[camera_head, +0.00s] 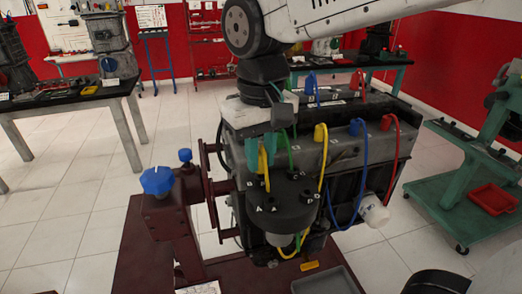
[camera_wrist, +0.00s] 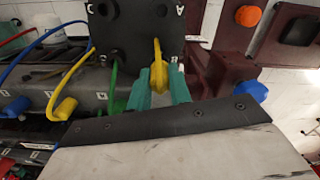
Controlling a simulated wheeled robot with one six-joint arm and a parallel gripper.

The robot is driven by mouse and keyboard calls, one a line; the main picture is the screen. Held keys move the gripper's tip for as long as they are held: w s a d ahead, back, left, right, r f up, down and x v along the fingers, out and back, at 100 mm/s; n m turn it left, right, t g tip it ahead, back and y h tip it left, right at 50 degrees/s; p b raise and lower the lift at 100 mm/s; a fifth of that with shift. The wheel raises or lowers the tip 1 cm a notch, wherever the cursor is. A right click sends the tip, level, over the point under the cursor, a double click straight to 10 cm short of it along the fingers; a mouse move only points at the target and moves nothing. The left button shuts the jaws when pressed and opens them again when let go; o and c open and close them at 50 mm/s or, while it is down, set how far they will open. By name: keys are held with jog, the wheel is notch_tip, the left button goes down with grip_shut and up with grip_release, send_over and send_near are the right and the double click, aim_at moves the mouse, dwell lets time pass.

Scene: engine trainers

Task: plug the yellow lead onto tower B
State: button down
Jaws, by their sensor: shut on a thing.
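My gripper (camera_head: 262,150) has green fingers and is above the black cap (camera_head: 283,208) with lettered towers. It is shut on the end of the yellow lead (camera_head: 264,177). The yellow boot (camera_wrist: 157,68) shows between the fingertips (camera_wrist: 160,88) in the wrist view. Its tip meets the cap (camera_wrist: 135,30) beside the B mark. I cannot tell whether it is seated on tower B, which it hides. A yellow boot (camera_head: 320,132) with a yellow cable is on the engine block to the right; the cable loops down past the cap.
A green lead (camera_head: 289,152) stands at the cap close beside my fingers. A blue lead (camera_head: 363,165) and a red lead (camera_head: 394,150) hang at the right. A blue knob (camera_head: 157,180) on the maroon stand is at the left. A grey tray (camera_head: 325,282) lies below.

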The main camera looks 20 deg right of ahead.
jog(key=shift+f, duration=0.55)
dwell(0.9)
jog(key=c, duration=1.2)
grip_release()
notch_tip(320, 180, up, 7)
jog(key=shift+r, duration=0.1)
jog(key=shift+d+r, duration=0.15)
jog(key=shift+d, duration=0.05)
jog(key=s+d+f+m, duration=0.1)
jog(key=s+d+f, duration=0.3)
jog(key=s+d, duration=0.2)
jog(key=s+d+f+m+t, duration=0.1)
jog(key=s+d+f+m, duration=0.1)
jog(key=s+d+f, duration=0.3)
jog(key=s+d, duration=0.1)
jog(key=d, duration=0.2)
jog(key=shift+d+f, duration=0.2)
jog(key=shift+d, duration=0.1)
